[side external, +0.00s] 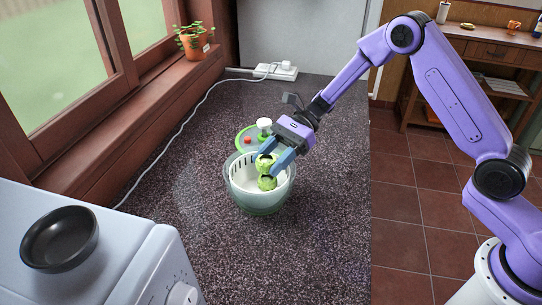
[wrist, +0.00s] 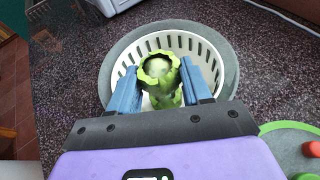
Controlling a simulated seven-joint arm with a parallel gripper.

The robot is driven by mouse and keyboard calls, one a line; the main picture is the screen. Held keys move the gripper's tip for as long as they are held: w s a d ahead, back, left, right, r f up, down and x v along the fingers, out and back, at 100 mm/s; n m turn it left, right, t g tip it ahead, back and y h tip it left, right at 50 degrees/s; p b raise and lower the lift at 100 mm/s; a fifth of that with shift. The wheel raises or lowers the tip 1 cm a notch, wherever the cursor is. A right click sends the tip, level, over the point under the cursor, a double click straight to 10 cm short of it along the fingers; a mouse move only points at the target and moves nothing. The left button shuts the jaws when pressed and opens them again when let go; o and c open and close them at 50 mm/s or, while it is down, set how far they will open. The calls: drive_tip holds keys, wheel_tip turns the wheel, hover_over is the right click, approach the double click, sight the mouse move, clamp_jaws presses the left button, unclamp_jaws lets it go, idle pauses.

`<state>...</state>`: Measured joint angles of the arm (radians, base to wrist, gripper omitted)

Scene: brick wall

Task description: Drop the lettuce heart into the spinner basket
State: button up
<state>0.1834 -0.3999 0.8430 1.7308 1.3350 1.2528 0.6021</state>
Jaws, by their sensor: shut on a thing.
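The green lettuce heart (side external: 266,172) is held between the blue fingers of my gripper (side external: 276,160), over the spinner basket. The white slotted spinner basket (side external: 243,171) sits inside a translucent greenish bowl on the dark counter. In the wrist view the lettuce heart (wrist: 160,78) is between the fingertips of my gripper (wrist: 165,82), inside the outline of the basket rim (wrist: 190,40). Its lower end appears within the basket opening; whether it touches the basket floor is hidden.
The green spinner lid (side external: 246,137) with a white knob lies behind the bowl, and also shows in the wrist view (wrist: 290,140). A white appliance with a black bowl (side external: 60,239) stands front left. A power strip (side external: 275,71) and cable run along the window side. The counter right of the bowl is clear.

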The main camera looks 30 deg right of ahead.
drive_tip(key=o, duration=1.1)
drive_tip(key=v, duration=1.7)
drive_tip(key=shift+d+r, duration=0.15)
drive_tip(key=shift+d, duration=0.05)
drive_tip(key=s+a+n+g+h, duration=0.4)
drive_tip(key=s+n+h, duration=0.65)
drive_tip(key=s, duration=0.85)
drive_tip(key=s+d+n+t+h, duration=0.1)
drive_tip(key=s+d+n+t, duration=0.2)
drive_tip(key=s+n, duration=0.5)
drive_tip(key=s+d+n+t+h, duration=0.1)
drive_tip(key=s+d+n+t, duration=0.3)
drive_tip(key=s+n, duration=0.4)
drive_tip(key=shift+s+n, duration=0.2)
drive_tip(key=shift+n, duration=0.45)
